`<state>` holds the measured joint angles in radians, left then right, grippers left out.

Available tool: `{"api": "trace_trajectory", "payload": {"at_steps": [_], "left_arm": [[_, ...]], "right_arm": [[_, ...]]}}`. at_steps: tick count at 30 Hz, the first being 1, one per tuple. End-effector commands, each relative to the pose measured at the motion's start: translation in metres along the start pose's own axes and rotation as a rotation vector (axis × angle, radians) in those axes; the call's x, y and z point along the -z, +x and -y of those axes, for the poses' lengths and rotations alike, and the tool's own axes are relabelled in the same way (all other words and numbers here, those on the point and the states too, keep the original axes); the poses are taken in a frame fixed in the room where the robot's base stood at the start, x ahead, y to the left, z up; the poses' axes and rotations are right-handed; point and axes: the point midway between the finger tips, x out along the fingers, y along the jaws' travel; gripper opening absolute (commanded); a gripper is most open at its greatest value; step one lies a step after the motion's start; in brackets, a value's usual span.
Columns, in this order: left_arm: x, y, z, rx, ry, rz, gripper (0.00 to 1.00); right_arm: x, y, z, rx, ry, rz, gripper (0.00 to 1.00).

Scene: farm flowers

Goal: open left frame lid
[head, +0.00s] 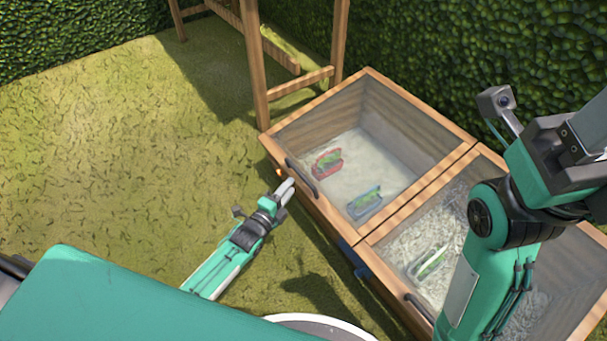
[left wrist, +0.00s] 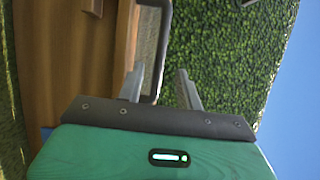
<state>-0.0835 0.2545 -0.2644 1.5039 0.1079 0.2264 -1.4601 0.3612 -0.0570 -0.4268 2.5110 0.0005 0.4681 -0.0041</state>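The left frame lid (head: 409,108) is a wood-edged clear panel lying shut over the left half of a wooden cold frame. A dark bar handle (head: 302,178) is on its front edge. My left gripper (head: 287,188) is just in front of that handle. In the left wrist view the left gripper (left wrist: 160,88) has its two fingers apart, with the dark handle (left wrist: 163,45) showing between them, close to the left finger. I cannot tell if they touch. My right arm crosses the right side of the head view; its fingers do not show.
The right frame lid (head: 408,217) adjoins the left one and is partly hidden by my right arm. Red (head: 327,163) and blue (head: 364,202) trays sit under the left lid. A wooden stand (head: 257,70) is behind the left corner, with hedge beyond. Grass at left is clear.

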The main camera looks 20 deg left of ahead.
Motion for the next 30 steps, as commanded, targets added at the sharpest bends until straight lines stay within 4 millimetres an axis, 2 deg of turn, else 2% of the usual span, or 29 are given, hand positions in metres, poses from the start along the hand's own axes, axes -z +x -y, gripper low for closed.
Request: {"api": "trace_trajectory", "payload": {"at_steps": [1,6,12,18,27,30], "left_arm": [[0.0,0.012,-0.004,0.003,-0.001,-0.001,0.36],[0.0,0.046,-0.004,0.003,-0.002,0.0,0.36],[0.0,0.075,-0.004,0.0,-0.001,0.0,0.36],[0.0,0.089,-0.002,-0.001,-0.001,0.0,0.36],[0.0,0.09,-0.001,-0.002,-0.001,0.0,0.36],[0.0,0.09,-0.001,-0.002,-0.001,0.0,0.18]], "right_arm": [[0.002,-0.003,0.0,-0.004,0.0,-0.012,0.59],[0.007,0.002,-0.002,-0.015,0.004,-0.04,0.59],[0.011,0.007,-0.004,-0.026,0.011,-0.064,0.59],[0.013,0.01,-0.004,-0.03,0.014,-0.073,0.59],[0.013,0.011,-0.004,-0.031,0.014,-0.074,0.59],[0.013,0.011,-0.004,-0.031,0.014,-0.074,0.59]]}}
